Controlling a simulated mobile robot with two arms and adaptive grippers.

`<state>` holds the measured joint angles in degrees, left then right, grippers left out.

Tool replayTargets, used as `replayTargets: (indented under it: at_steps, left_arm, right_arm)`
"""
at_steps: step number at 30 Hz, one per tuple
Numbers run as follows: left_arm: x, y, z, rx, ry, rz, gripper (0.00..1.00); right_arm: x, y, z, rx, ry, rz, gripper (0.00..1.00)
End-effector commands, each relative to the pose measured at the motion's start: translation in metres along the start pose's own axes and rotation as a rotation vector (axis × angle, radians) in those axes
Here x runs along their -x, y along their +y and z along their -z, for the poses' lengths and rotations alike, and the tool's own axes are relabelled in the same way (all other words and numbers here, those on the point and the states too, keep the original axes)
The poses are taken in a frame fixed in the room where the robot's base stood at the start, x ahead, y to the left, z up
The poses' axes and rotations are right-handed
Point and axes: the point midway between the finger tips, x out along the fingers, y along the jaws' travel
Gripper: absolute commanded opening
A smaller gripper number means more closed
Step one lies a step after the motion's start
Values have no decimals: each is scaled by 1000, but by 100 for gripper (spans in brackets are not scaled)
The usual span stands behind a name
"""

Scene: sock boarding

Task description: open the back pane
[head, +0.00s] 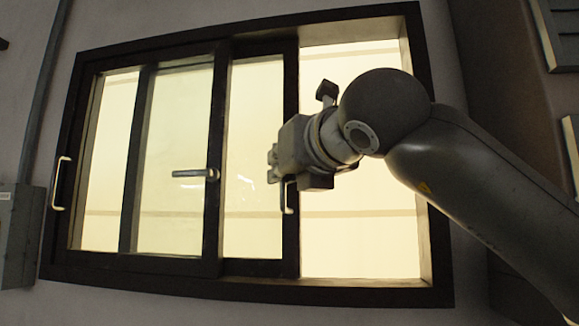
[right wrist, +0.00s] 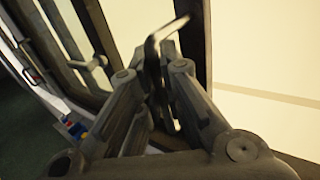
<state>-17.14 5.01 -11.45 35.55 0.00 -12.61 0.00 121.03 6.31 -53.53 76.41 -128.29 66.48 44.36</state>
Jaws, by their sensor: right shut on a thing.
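The dark-framed sliding window (head: 250,291) fills the middle of the head view. The back pane (head: 254,150) stands behind the front pane (head: 175,155), which overlaps part of it. The back pane's upright handle (head: 289,198) is on its dark right stile; its bent end (right wrist: 168,28) shows in the right wrist view. My right gripper (head: 275,164) reaches in from the right and is shut on this handle, which passes between the fingers (right wrist: 158,75). Part of the handle is hidden by the gripper. My left gripper is not in view.
To the right of the back pane is a wide unpaned gap (head: 360,235) reaching to the right jamb. The front pane has a lever handle (head: 195,173). A light pull handle (head: 60,184) is at the far left frame. A grey box (head: 18,235) hangs on the left wall.

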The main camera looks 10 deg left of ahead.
Motion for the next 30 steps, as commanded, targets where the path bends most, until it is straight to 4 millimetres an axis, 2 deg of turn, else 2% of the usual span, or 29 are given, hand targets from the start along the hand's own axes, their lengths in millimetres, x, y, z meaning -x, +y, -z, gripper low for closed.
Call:
replayTargets:
  at_steps: [2, 3, 5, 17, 23, 30]
  left_arm:
    - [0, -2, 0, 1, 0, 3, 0]
    - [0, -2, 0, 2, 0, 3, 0]
    - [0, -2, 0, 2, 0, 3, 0]
    - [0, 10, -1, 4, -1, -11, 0]
    - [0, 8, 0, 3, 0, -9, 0]
    - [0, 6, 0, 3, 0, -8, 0]
  right_arm:
    - [1, -1, -2, 1, -5, 2, 0]
    - [1, -1, -2, 1, -5, 2, 9]
    - [1, -2, -2, 1, -4, 2, 17]
    - [5, -2, -1, 0, -1, 3, 17]
    - [32, -2, -2, 1, -5, 2, 17]
    - [84, -2, -2, 1, -5, 2, 17]
